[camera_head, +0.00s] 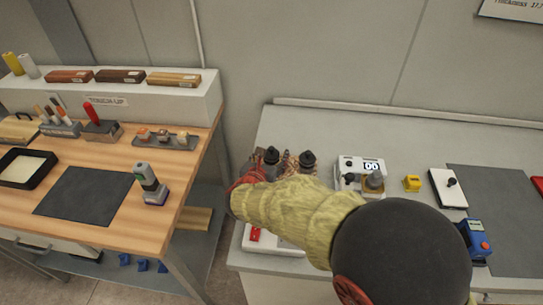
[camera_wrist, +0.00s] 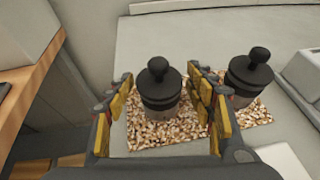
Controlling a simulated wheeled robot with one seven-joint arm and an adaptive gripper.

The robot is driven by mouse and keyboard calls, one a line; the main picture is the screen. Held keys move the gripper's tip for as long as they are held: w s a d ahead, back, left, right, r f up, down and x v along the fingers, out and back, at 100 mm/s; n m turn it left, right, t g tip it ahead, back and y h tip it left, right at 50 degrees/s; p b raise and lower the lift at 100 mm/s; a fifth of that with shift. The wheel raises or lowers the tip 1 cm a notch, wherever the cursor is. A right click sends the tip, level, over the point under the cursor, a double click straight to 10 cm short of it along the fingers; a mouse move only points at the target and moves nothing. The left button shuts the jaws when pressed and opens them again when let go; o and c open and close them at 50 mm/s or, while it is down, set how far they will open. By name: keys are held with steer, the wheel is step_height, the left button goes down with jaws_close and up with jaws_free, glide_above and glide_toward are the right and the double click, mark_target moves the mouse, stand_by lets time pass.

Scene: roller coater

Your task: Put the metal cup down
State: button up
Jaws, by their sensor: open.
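A cup with a black knobbed lid (camera_wrist: 160,92) stands upright on a speckled brown mat (camera_wrist: 165,134) in the wrist view. My gripper (camera_wrist: 163,100) is open, with one yellow-padded finger on either side of this cup. I cannot tell whether either pad touches it. A second black-lidded cup (camera_wrist: 247,76) stands to the right, outside the right finger, with a greyish metal body below its lid. In the head view the two black lids (camera_head: 271,157) (camera_head: 308,159) show behind my arm, which hides their lower parts and most of my gripper.
A white device with a display (camera_head: 350,164) carries a small metallic cup (camera_head: 375,180) to the right. Farther right are a yellow block (camera_head: 412,183), a white pad (camera_head: 446,187) and a grey mat (camera_head: 500,215). A wooden bench (camera_head: 110,170) stands at left across a gap.

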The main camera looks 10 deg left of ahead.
steer(key=shift+r, duration=0.25)
steer(key=p+v, duration=0.3)
steer(key=v, duration=0.9)
steer(key=shift+p, duration=0.35)
steer(key=shift+f, duration=0.1)
steer(key=s+d+r+m+g+h, duration=0.1)
steer(key=s+d+r+m+g, duration=0.1)
steer(key=d+m, duration=0.55)
steer(key=s+d+r+m+g+h, duration=0.25)
steer(key=d+m, duration=0.25)
steer(key=d, duration=0.6)
steer(key=s+d+r+m+g+h, duration=0.1)
steer(key=d+r+m+g, duration=0.15)
steer(key=d+m, duration=0.5)
steer(key=s+d+r+m+y, duration=0.2)
steer(key=s+m+y, duration=0.1)
steer(key=s+m, duration=0.4)
steer(key=s+d+r+m+y, duration=0.2)
steer(key=s+d+m+y, duration=0.1)
steer(key=s+m, duration=0.4)
steer(key=shift+d+r+m+g, duration=0.25)
steer(key=shift+d+m+g, duration=0.05)
steer(key=shift+m+g, duration=0.1)
